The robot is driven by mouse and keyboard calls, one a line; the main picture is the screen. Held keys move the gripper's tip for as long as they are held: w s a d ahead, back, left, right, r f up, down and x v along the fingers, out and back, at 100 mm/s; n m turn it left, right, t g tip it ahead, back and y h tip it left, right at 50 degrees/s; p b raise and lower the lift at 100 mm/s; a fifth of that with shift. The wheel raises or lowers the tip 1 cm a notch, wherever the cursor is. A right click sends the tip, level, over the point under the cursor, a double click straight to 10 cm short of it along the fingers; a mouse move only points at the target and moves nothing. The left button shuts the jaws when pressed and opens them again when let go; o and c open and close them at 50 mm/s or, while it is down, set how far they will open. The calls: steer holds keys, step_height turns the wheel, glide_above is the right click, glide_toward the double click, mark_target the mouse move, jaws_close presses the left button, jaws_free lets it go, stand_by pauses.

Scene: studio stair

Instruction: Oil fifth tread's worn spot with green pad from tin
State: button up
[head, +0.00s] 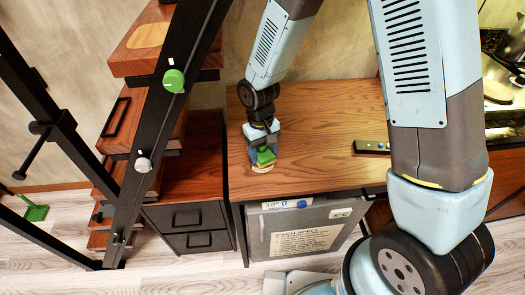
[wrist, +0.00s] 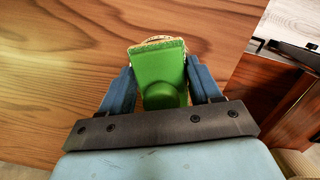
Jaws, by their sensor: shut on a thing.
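My gripper (head: 264,152) is shut on the green pad (wrist: 160,72), one blue finger on each side of it in the wrist view. The pad also shows small in the head view (head: 265,156). A round, pale, low thing, probably the tin (head: 262,168), is right under the pad on the wooden counter; most of it is hidden, and I cannot tell whether the pad touches it. A pale oval worn spot (head: 149,35) lies on the highest visible tread (head: 140,55) at upper left.
The wooden counter (head: 310,115) is mostly bare. A dark device with coloured buttons (head: 371,147) lies at its right. A black stair rail with a green knob (head: 173,80) and a pale knob (head: 143,164) slants before the treads. Drawers (head: 187,218) stand beside a grey-fronted appliance (head: 300,240).

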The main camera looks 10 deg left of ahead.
mark_target(264, 147)
steer(key=shift+r, duration=3.45)
steer(key=w+d+f+m, duration=0.1)
steer(key=w+d, duration=0.5)
steer(key=w, duration=0.1)
steer(key=w+d+f+m, duration=0.2)
steer(key=w+d, duration=0.4)
steer(key=w, duration=0.2)
steer(key=w+d+f+m, duration=0.1)
steer(key=w+d+m, duration=0.1)
steer(key=w+d, duration=0.4)
steer(key=shift+w+d+f+y, duration=0.1)
steer(key=shift+w+d+y, duration=0.1)
steer(key=shift+w, duration=0.35)
steer(key=shift+w+d+f+y, duration=0.1)
steer(key=shift+w+d, duration=0.05)
steer(key=shift+w, duration=0.35)
steer(key=w+d, duration=0.1)
steer(key=d, duration=0.2)
steer(key=w+d+f+m, duration=0.1)
steer(key=w+d, duration=0.1)
steer(key=d, duration=0.2)
steer(key=w+d+f+m, duration=0.1)
steer(key=w+d, duration=0.1)
steer(key=d, duration=0.1)
steer(key=shift+w+d, duration=0.1)
steer(key=shift+d, duration=0.25)
steer(key=shift+w+d+f, duration=0.1)
steer(key=shift+w+d, duration=0.05)
steer(key=shift+d, duration=0.2)
